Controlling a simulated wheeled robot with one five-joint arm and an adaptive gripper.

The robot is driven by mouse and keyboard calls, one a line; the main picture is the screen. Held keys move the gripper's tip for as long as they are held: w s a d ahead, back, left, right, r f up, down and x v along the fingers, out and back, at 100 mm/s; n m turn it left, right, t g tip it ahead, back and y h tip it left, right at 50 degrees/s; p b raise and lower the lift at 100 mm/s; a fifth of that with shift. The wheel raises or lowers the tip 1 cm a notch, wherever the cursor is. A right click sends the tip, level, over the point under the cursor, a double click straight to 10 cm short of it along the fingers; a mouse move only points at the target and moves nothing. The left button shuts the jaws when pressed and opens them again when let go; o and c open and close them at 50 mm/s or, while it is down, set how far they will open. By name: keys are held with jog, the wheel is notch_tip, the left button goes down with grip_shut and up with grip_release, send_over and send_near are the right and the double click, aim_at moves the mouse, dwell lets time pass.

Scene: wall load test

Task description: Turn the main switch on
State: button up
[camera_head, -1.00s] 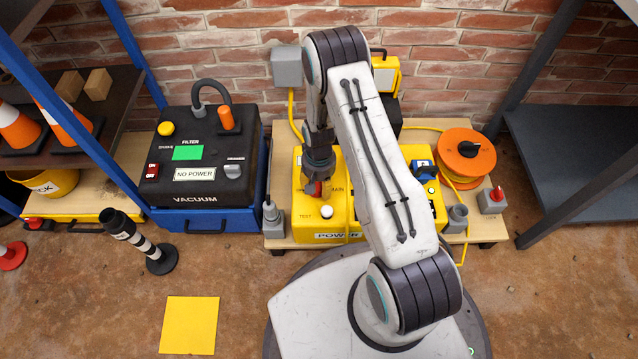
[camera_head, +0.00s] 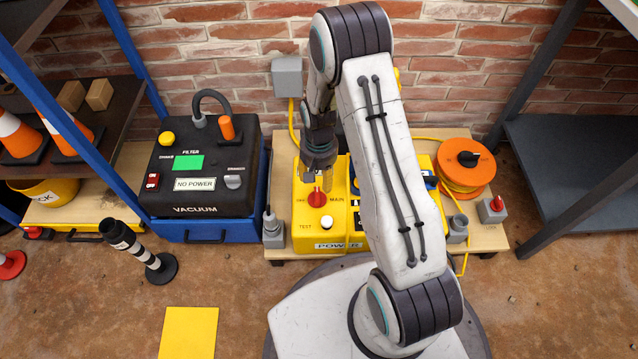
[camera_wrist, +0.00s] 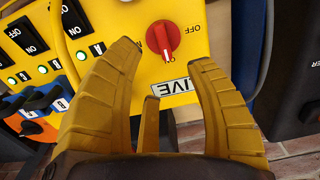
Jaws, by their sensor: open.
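The main switch is a red rotary knob (camera_head: 317,198) on top of the yellow power box (camera_head: 307,236), beside the word MAIN. It also shows in the wrist view (camera_wrist: 163,38), with OFF printed to its right and its ridge roughly upright in the picture. A label reading LIVE (camera_wrist: 172,88) is partly hidden behind my finger parts. My gripper (camera_head: 316,178) is above the knob, pointing down. In the wrist view its yellow fingers (camera_wrist: 165,58) are spread apart and empty, apart from the knob.
In the wrist view, black switches (camera_wrist: 28,38) with lit green lamps sit left of the knob. A white TEST button (camera_head: 327,222) is in front of it. My arm hides the box's middle. The vacuum (camera_head: 192,208), left, shows NO POWER. An orange reel (camera_head: 480,172) stands right.

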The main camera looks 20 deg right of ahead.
jog(key=shift+r, duration=1.25)
jog(key=s+r+n+t+p, duration=0.1)
jog(key=s+r+p, duration=0.3)
jog(key=r+p, duration=0.85)
jog(key=s+r+n+t+p, duration=0.1)
jog(key=s+r+p, duration=0.35)
jog(key=r, duration=1.55)
jog(key=s+r+n+p, duration=0.1)
jog(key=s+r+p, duration=0.3)
jog(key=r+p, duration=0.9)
jog(key=s+r+t+p, duration=0.1)
jog(key=s+r+p, duration=0.5)
jog(key=r, duration=1)
jog(key=s, duration=0.3)
jog(key=shift+s+a+r+n, duration=0.2)
jog(key=shift+a+r+n, duration=0.05)
jog(key=shift+n, duration=0.15)
jog(key=shift+d, duration=0.1)
